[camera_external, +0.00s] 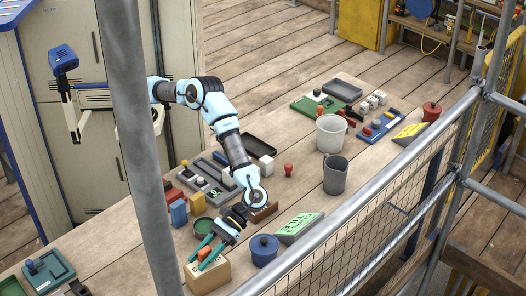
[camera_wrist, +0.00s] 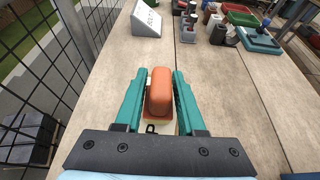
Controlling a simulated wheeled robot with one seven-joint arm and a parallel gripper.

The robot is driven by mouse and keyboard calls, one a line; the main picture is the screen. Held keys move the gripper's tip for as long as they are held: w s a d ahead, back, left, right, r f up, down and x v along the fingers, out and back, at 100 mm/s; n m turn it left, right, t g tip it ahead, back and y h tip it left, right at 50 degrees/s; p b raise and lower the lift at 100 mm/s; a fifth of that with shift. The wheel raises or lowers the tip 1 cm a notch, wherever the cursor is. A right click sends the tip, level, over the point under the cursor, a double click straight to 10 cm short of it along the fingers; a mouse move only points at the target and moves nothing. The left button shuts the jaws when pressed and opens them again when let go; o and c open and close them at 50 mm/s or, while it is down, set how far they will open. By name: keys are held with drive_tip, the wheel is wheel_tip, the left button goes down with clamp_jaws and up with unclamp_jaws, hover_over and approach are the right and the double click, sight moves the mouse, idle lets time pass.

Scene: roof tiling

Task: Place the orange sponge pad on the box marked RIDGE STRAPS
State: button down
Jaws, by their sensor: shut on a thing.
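The orange sponge pad (camera_wrist: 159,91) is a rounded block between the two teal fingers of my gripper (camera_wrist: 159,76) in the wrist view. The fingers are shut on its sides. In the external view the pad (camera_external: 204,253) shows between the fingers of my gripper (camera_external: 197,262), directly over a tan box (camera_external: 208,276) at the near edge of the table. I cannot read any marking on this box. A pale edge with a small black mark shows just below the pad in the wrist view. I cannot tell whether the pad touches the box.
A green sloped sign (camera_external: 299,228) is farther right. A metal railing (camera_external: 385,163) runs along the table's right side. A grey post crosses the external view.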

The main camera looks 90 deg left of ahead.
drive_tip(key=c, duration=0.5)
unclamp_jaws()
drive_tip(key=shift+f, duration=0.1)
drive_tip(key=b+v, duration=0.3)
drive_tip(key=v, duration=0.9)
